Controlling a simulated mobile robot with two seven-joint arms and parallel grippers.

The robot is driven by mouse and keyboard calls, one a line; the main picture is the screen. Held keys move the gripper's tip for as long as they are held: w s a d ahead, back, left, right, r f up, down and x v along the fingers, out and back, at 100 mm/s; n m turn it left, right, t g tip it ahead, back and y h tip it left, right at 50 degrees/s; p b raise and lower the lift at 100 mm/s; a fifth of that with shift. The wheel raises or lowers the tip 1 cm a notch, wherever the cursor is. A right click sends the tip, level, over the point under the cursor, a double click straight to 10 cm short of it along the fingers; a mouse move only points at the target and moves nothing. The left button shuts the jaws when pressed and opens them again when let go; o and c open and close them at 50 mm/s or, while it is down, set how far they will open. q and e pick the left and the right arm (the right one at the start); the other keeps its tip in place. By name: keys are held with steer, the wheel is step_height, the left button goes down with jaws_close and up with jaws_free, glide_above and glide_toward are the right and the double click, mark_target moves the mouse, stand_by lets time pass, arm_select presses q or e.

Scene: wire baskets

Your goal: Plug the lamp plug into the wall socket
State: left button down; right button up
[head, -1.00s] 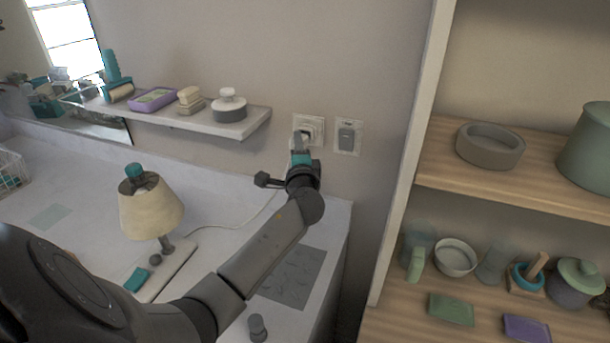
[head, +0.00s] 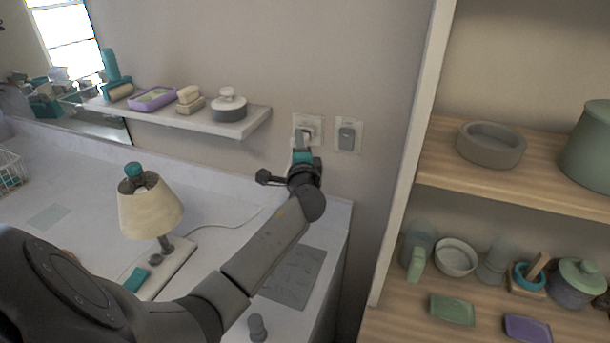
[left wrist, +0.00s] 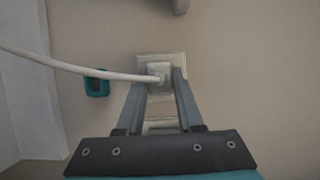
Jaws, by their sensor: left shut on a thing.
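The lamp (head: 150,205) with its cream shade stands on the counter, and its white cord runs right toward the wall. The wall socket (head: 309,121) is a pale plate on the wall, partly covered by my gripper. My left gripper (head: 303,141) is at this socket. In the left wrist view the gripper (left wrist: 160,82) is shut on the white plug (left wrist: 159,72), with its cord leading off left. The plug lies in front of the socket plate (left wrist: 174,58); I cannot tell whether it is fully seated. My right gripper is not in view.
A grey switch or cover plate (head: 347,136) is just right of the socket. A wall shelf (head: 180,119) with bathroom items is on the left. A wooden shelf unit (head: 455,187) with bowls and jars stands on the right. The counter (head: 215,190) is mostly free behind the lamp.

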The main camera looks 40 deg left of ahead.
arm_select(q)
steer(key=shift+w+a+b, duration=0.2)
steer(key=shift+w+b, duration=0.25)
steer(key=shift+w, duration=0.25)
steer(key=shift+r, duration=0.1)
steer(key=c, duration=0.8)
jaws_free()
steer(key=o, duration=0.3)
steer(key=shift+w, duration=0.1)
steer(key=shift+o, duration=0.2)
steer(key=p+v, duration=0.3)
steer(key=v, duration=0.5)
stand_by(0.5)
steer(key=shift+d, duration=0.15)
